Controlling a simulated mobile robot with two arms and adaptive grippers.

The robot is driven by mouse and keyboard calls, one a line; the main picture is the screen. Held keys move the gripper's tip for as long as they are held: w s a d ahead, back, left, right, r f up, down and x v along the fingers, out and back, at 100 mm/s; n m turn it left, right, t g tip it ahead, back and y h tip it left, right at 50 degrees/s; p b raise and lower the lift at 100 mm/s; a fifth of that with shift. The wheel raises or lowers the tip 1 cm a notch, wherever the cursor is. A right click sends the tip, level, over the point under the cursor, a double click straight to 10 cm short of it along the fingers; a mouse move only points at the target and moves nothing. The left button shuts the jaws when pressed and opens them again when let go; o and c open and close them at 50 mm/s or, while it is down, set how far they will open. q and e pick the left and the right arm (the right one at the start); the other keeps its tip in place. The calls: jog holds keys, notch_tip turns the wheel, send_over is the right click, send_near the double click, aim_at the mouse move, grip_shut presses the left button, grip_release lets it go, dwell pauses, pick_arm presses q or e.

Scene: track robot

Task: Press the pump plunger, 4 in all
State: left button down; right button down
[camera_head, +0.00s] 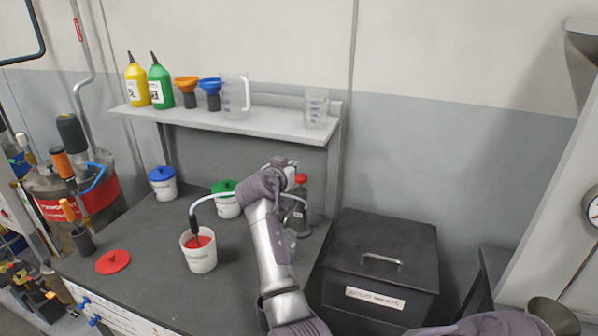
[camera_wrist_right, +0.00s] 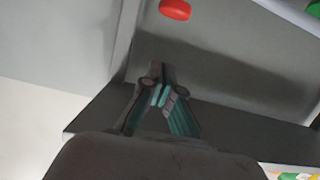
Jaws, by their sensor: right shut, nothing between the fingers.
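The pump bottle (camera_head: 298,212) stands upright on the bench, partly behind my arm. Its red plunger top (camera_head: 300,178) is just right of my right gripper (camera_head: 291,166). The red top also shows at the upper edge of the right wrist view (camera_wrist_right: 175,10), ahead of the fingertips and apart from them. My right gripper is shut and empty, as its fingers in the wrist view (camera_wrist_right: 160,92) show. A curved hose (camera_head: 203,199) ends in a white bucket (camera_head: 201,262) with red inside; its middle is hidden behind my arm. My left gripper is not in view.
The dark bench (camera_head: 150,300) also carries a blue-lidded tub (camera_head: 163,188), a green-lidded tub (camera_head: 227,208) and a loose red lid (camera_head: 113,262). A shelf (camera_head: 215,121) with bottles, funnels and jugs hangs above. A dark bin (camera_head: 383,240) stands right of the bench.

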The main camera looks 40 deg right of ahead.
jog(key=p, duration=0.1)
send_over(299, 180)
jog(key=f, duration=0.1)
notch_tip(299, 180, down, 3)
jog(key=shift+f+p, duration=0.2)
jog(key=shift+p, duration=0.65)
jog(key=shift+f, duration=0.55)
notch_tip(299, 180, down, 3)
jog(key=b, duration=0.5)
jog(key=shift+f, duration=0.15)
jog(key=shift+s+a, duration=0.1)
